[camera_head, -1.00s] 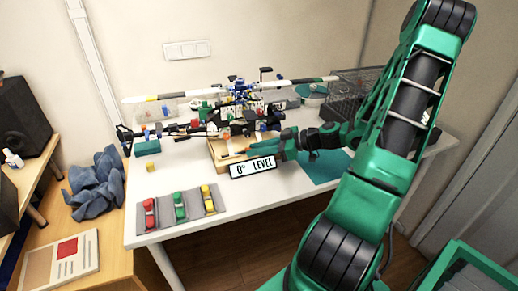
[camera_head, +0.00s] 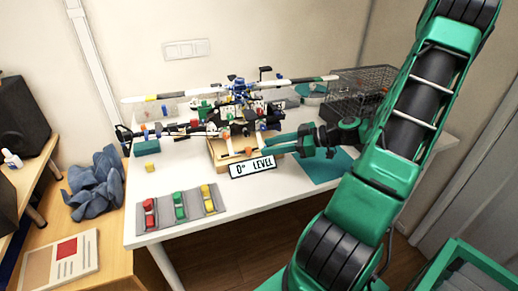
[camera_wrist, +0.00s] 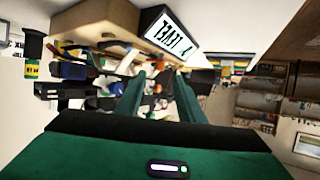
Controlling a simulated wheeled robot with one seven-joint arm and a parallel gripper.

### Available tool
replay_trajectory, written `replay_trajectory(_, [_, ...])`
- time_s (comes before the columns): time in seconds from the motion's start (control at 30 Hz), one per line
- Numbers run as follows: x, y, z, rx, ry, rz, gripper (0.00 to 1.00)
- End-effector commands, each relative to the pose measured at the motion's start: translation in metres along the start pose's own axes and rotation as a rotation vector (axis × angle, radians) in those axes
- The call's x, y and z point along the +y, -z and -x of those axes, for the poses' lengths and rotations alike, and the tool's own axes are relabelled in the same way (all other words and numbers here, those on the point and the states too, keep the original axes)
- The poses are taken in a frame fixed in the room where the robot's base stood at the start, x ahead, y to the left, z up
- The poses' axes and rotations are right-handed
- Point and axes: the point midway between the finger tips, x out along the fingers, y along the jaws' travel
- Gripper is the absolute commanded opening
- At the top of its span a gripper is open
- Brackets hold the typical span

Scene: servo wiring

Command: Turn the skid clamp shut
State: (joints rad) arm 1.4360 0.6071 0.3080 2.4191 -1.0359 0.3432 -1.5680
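The model helicopter (camera_head: 238,108) stands at the back middle of the white table, over a wooden stand (camera_head: 218,150) with a "0° LEVEL" sign (camera_head: 252,167) on its front. Small orange parts show low on the stand, one of them an orange piece (camera_head: 249,150); I cannot tell surely which part is the skid clamp. My gripper (camera_head: 270,147) is just right of the stand, pointing left at the helicopter's underside. In the wrist view its two green fingers (camera_wrist: 158,82) are apart with nothing clearly held between them. The stand (camera_wrist: 95,22) and sign (camera_wrist: 166,35) show there too.
A grey tray (camera_head: 163,213) with red, green and yellow pieces lies at the table's front left. A teal mat (camera_head: 322,170) lies under my gripper's right side. A wire basket (camera_head: 350,95) stands behind my arm. A yellow block (camera_head: 150,167) sits left, with bare table around it.

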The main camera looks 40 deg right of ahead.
Motion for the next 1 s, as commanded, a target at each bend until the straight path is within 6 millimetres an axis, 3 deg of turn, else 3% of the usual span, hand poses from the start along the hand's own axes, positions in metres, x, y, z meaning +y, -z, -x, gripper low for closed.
replay_trajectory(0.1, [0.000, -0.001, 0.022, -0.002, -0.003, 0.000, 0.35])
replay_trajectory(0.33, [0.000, -0.001, 0.045, 0.000, 0.000, 0.000, 0.35])
replay_trajectory(1.0, [-0.001, -0.001, 0.048, -0.003, 0.003, -0.002, 0.35])
